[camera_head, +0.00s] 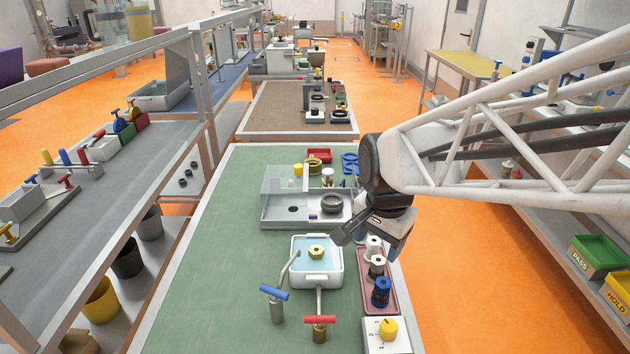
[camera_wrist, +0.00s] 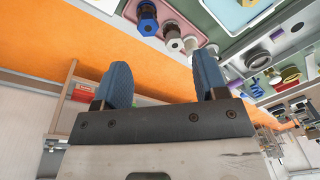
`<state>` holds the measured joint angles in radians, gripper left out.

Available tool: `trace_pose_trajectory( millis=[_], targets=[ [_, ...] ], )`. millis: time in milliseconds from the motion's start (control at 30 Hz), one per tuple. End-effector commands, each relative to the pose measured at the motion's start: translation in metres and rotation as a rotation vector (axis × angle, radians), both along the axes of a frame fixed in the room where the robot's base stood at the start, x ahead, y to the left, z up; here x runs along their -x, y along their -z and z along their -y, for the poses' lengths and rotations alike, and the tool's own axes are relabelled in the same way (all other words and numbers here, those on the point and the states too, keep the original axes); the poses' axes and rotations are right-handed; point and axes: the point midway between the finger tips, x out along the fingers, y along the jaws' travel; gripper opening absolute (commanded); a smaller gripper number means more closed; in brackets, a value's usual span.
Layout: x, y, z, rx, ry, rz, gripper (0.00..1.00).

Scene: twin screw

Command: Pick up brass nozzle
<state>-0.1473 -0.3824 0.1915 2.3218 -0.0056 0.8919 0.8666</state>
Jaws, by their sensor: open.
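A small brass-coloured piece with a hole, which looks like the brass nozzle (camera_head: 316,252), sits in a white tray (camera_head: 339,281) of pale blue liquid on the green bench. Part of a yellow piece shows at the top edge of the wrist view, too cropped to identify. My gripper (camera_head: 374,240) is above the bench's right side, right of the white tray and higher than it. Its two blue fingers are apart and empty in the wrist view (camera_wrist: 163,75). It is not touching the nozzle.
A pink tray (camera_head: 364,254) with several spool-like fittings lies below my gripper. A blue-handled tap (camera_head: 274,293) and red-handled tap (camera_head: 320,322) stand before the white tray. A clear-walled fixture (camera_head: 282,186) stands behind. The green bench (camera_head: 222,270) is clear on the left.

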Motion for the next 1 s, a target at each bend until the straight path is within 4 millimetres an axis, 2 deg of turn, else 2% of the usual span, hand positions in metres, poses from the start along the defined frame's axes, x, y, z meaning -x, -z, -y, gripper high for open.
trace_pose_trajectory(
  millis=[200, 500, 700, 1000],
  targets=[
    [-0.043, 0.023, -0.033, -0.022, 0.227, -0.043, 0.66],
    [-0.092, 0.064, -0.083, -0.032, 0.545, -0.095, 0.66],
    [-0.112, 0.084, -0.106, -0.032, 0.691, -0.112, 0.66],
    [-0.118, 0.091, -0.113, -0.032, 0.745, -0.117, 0.66]
  ],
)
